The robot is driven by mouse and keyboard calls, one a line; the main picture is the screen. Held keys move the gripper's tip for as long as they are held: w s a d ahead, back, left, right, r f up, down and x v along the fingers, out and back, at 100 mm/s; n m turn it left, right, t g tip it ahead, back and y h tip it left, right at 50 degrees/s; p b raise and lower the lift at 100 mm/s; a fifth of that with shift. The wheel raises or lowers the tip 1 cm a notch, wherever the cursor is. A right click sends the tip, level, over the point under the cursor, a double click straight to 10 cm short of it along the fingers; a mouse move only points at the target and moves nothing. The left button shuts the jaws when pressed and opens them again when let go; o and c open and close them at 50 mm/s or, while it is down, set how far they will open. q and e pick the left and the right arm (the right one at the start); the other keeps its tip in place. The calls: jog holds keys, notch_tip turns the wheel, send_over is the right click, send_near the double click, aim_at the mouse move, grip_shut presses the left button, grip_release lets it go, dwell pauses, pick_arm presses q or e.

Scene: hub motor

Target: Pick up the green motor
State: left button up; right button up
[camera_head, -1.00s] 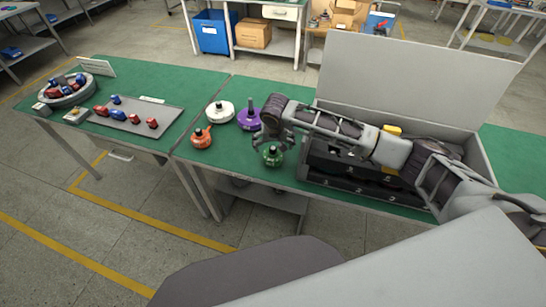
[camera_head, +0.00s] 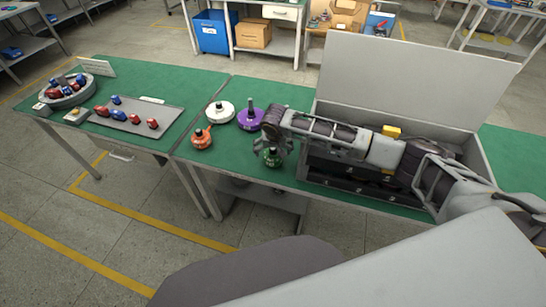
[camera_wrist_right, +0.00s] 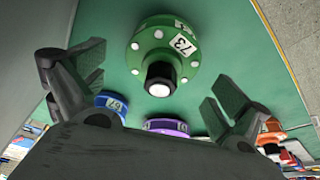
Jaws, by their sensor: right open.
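The green motor (camera_head: 271,157) stands on the green table near its front edge, just left of the large grey box. My right gripper (camera_head: 272,146) is at the motor and partly covers it in the head view. In the right wrist view the green motor (camera_wrist_right: 164,52), marked 73, shows between and beyond the open fingers of my right gripper (camera_wrist_right: 153,85). Both fingers look apart from it, and its dark shaft with a bright tip points toward the camera. My left gripper is not in view.
A purple motor (camera_head: 250,119), a white motor (camera_head: 220,112) and an orange motor (camera_head: 202,138) stand left of my right gripper. The open grey box (camera_head: 485,160) lies beneath my right arm. A tray (camera_head: 168,118) with red and blue parts is farther left.

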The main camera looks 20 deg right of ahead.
jog(key=shift+x, duration=1.45)
jog(key=shift+w+r, duration=0.1)
jog(key=c, duration=1.7)
